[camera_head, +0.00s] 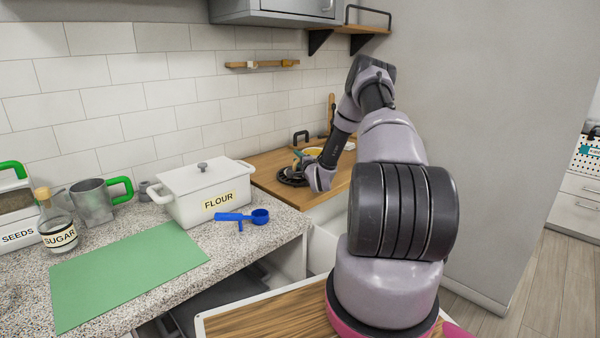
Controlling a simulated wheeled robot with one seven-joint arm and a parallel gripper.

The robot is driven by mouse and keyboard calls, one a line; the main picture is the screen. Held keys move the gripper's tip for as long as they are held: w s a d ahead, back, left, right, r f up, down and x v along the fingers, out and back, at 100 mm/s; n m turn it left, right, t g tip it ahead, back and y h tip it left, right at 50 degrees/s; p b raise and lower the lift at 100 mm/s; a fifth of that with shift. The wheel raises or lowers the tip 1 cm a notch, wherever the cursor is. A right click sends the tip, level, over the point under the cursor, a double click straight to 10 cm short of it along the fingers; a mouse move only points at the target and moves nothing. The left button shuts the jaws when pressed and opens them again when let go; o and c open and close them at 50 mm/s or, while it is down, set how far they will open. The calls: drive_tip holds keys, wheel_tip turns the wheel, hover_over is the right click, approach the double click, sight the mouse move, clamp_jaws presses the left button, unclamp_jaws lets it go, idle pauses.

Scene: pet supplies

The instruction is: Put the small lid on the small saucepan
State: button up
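My arm reaches over the wooden counter at the back, and my gripper (311,170) is at its far end, low over the counter. Its fingers are too small and covered to tell open from shut. A dark round item (290,177) lies on the wood just left of my gripper; whether it is the small lid, a pan or something else is unclear. I cannot make out the small saucepan or the small lid for certain.
A white lidded FLOUR pot (190,197), blue scoop (243,217), metal mug with green handle (95,203), SUGAR jar (56,225) and green mat (125,270) are on the speckled counter. A wall shelf (355,29) hangs above the wooden counter (270,166); a grey wall stands right.

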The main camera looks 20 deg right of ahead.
clamp_jaws()
idle(1.4)
